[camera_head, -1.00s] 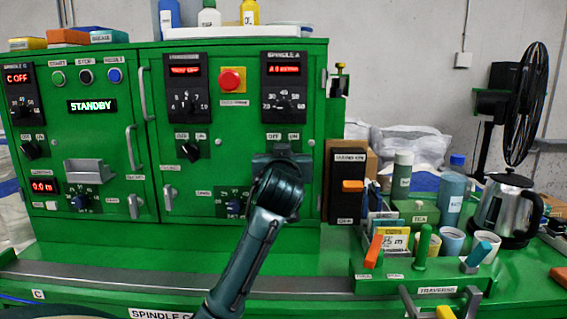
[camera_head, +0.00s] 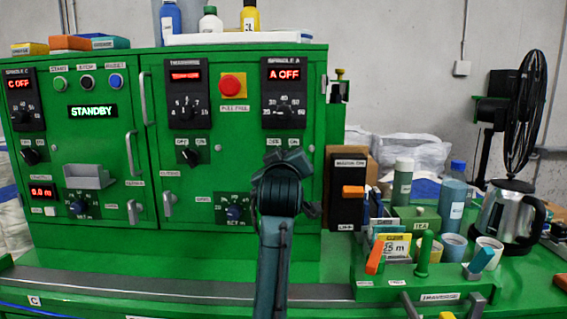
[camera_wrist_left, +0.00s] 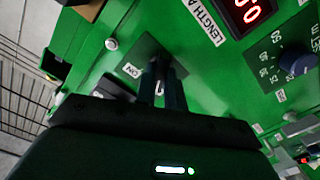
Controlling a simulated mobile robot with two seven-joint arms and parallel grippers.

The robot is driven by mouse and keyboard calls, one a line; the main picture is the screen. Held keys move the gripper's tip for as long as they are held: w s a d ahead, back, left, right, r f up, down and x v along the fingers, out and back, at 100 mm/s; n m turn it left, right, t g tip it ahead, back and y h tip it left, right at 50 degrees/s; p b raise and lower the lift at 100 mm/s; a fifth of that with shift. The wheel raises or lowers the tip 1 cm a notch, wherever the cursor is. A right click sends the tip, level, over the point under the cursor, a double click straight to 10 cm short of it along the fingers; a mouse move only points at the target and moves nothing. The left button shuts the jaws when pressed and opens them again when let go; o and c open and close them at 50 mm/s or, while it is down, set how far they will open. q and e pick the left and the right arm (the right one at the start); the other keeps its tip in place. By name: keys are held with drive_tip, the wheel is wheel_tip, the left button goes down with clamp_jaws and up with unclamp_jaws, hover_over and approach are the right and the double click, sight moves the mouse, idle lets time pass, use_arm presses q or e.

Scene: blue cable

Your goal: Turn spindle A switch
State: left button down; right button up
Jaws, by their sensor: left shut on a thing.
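The spindle A panel (camera_head: 284,92) on the green cabinet has a red display (camera_head: 284,74) reading A OFF and a dial below it. My left gripper (camera_head: 288,160) is up against the cabinet below this dial and hides the spindle A switch in the head view. In the left wrist view, my left gripper (camera_wrist_left: 161,92) has its fingers close together on the dark switch knob (camera_wrist_left: 158,70), on a dark plate beside an ON label (camera_wrist_left: 132,70). The knob is mostly hidden by the fingers, so its exact angle is unclear. My right gripper is not in view.
A red button (camera_head: 232,86) on a yellow plate and the neighbouring switch (camera_head: 190,156) are left of my gripper. A blue knob (camera_wrist_left: 294,64) and red display (camera_wrist_left: 246,12) show in the left wrist view.

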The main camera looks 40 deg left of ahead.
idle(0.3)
use_arm(q)
drive_tip(key=c, duration=1.5)
unclamp_jaws()
drive_tip(key=b+v, duration=0.1)
drive_tip(key=v, duration=1.2)
